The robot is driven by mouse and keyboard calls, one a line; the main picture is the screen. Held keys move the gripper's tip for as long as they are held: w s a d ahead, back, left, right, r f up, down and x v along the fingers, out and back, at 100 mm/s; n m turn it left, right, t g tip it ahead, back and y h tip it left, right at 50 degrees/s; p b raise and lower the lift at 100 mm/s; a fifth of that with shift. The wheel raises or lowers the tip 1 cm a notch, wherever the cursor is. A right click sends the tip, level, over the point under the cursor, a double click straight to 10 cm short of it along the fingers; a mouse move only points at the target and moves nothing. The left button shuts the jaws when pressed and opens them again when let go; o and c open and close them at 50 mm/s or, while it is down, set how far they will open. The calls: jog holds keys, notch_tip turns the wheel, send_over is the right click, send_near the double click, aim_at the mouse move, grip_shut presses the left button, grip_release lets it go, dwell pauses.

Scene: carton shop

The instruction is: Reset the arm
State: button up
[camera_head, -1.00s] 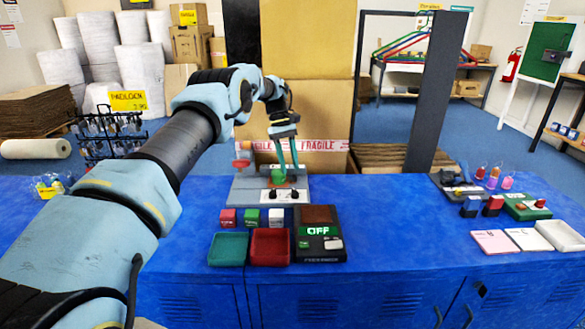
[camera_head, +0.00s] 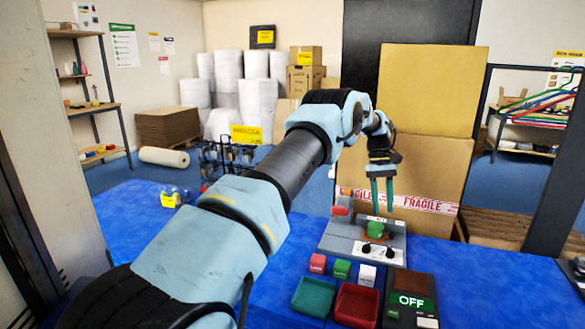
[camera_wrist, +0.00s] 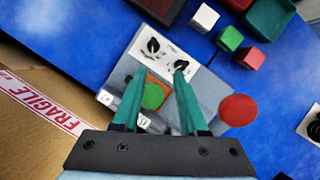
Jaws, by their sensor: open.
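My gripper (camera_head: 383,208) is open and points down above a grey device (camera_head: 336,236) on the blue table. Its two teal fingers are apart with nothing between their tips. A small green piece (camera_head: 375,229) rests on the device's orange-brown patch, just below the fingertips. In the wrist view the green piece (camera_wrist: 153,96) appears between the fingers (camera_wrist: 158,100). The device has a white panel with two black knobs (camera_head: 375,231), and a red round part (camera_head: 340,210) stands at its left side.
Red (camera_head: 317,263), green (camera_head: 341,269) and white (camera_head: 367,275) cubes stand in front of the device. Nearer are a green tray (camera_head: 314,297), a red tray (camera_head: 350,318) and a dark box reading OFF (camera_head: 411,300). Cardboard with FRAGILE tape (camera_head: 425,130) stands close behind my gripper.

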jog(key=s+a+r+t, duration=0.15)
jog(key=a+r, duration=0.25)
jog(key=a, duration=0.7)
jog(key=s+a+r+t, duration=0.15)
jog(key=a+r, duration=0.25)
jog(key=a, duration=0.7)
jog(key=s+a+m+t, duration=0.2)
jog(key=s+a, duration=1.6)
jog(key=s, duration=0.1)
jog(key=shift+f+t, duration=0.25)
jog(key=shift+t, duration=0.15)
